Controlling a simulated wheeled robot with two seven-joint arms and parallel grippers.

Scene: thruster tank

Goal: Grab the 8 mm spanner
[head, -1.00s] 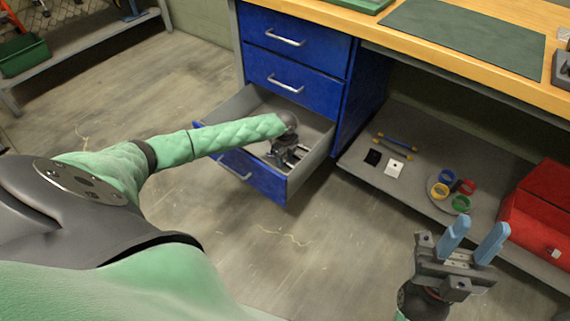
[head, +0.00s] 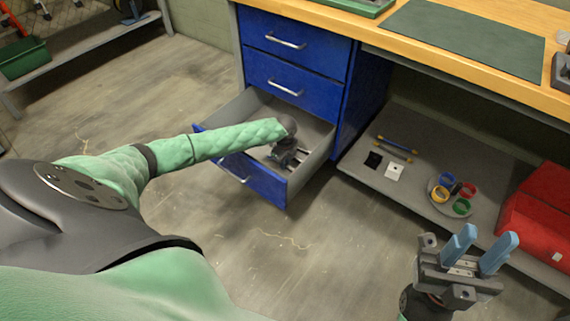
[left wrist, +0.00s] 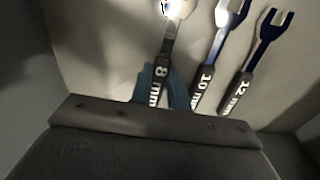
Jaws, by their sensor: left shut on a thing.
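My left gripper (head: 289,158) reaches down into the open bottom drawer (head: 222,118) of the blue cabinet. In the left wrist view the left gripper (left wrist: 163,92) has its blue fingers closed on the dark handle of the 8 mm spanner (left wrist: 160,75). The spanner's bright open end points away from the gripper, and the lower handle is partly hidden. Beside it on the right lie a 10 mm spanner (left wrist: 207,75) and a 12 mm spanner (left wrist: 240,82). My right gripper (head: 483,248) is open and empty, fingers upward, at the lower right of the head view.
The two upper drawers (head: 283,62) are shut. A low shelf (head: 352,165) under the bench (head: 480,55) holds coloured rings (head: 461,207), a red box (head: 545,215) and small parts. The floor (head: 290,250) before the drawer is clear.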

